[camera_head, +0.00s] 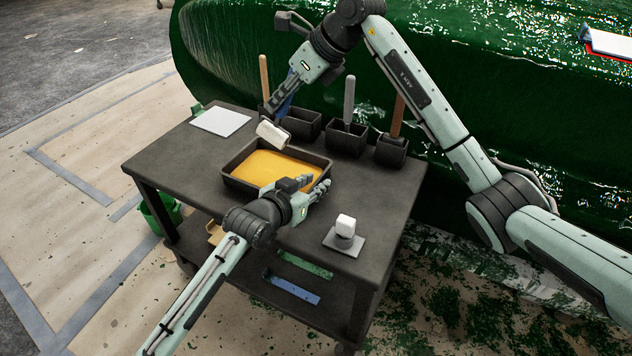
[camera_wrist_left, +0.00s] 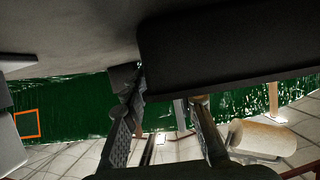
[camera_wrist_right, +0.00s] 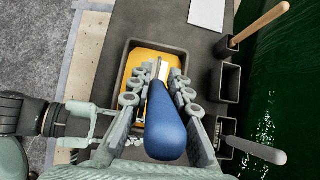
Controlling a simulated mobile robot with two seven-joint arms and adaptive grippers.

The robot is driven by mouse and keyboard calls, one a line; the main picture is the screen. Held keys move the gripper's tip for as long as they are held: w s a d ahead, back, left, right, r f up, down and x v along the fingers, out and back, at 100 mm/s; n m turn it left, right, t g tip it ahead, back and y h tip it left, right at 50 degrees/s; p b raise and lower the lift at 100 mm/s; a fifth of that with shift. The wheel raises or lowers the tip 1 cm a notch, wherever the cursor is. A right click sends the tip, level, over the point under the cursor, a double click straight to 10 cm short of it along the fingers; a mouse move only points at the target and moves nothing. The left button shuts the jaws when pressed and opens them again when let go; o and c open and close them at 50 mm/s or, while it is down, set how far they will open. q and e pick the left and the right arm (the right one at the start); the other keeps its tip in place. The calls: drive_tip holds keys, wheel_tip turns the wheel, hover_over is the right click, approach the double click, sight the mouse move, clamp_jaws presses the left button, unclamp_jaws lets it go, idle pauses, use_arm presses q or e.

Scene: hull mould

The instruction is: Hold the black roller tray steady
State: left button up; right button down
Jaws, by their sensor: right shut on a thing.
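The black roller tray (camera_head: 237,183) lies on the dark table and holds yellow-orange paint; its rim (camera_wrist_right: 128,62) also shows in the right wrist view. My left gripper (camera_head: 318,188) is at the tray's near right side, its fingers apart over or beside the rim. In the left wrist view its fingers (camera_wrist_left: 165,110) stand apart with nothing clearly between them; contact with the tray cannot be told. My right gripper (camera_head: 280,102) is shut on the blue handle (camera_wrist_right: 165,130) of a paint roller. The cream roller head (camera_head: 271,134) is tilted over the tray's far left edge.
Black holders (camera_head: 345,138) with upright handles line the table's back. The green hull (camera_head: 220,45) rises behind. A lower shelf carries coloured strips (camera_head: 292,290).

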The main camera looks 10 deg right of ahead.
use_arm(q)
drive_tip(key=shift+w+d+f, duration=0.3)
drive_tip(key=shift+w+d, duration=0.1)
drive_tip(key=shift+w, duration=0.15)
drive_tip(key=shift+c, duration=0.5)
clamp_jaws()
drive_tip(key=shift+o, duration=0.3)
unclamp_jaws()
clamp_jaws()
idle(0.7)
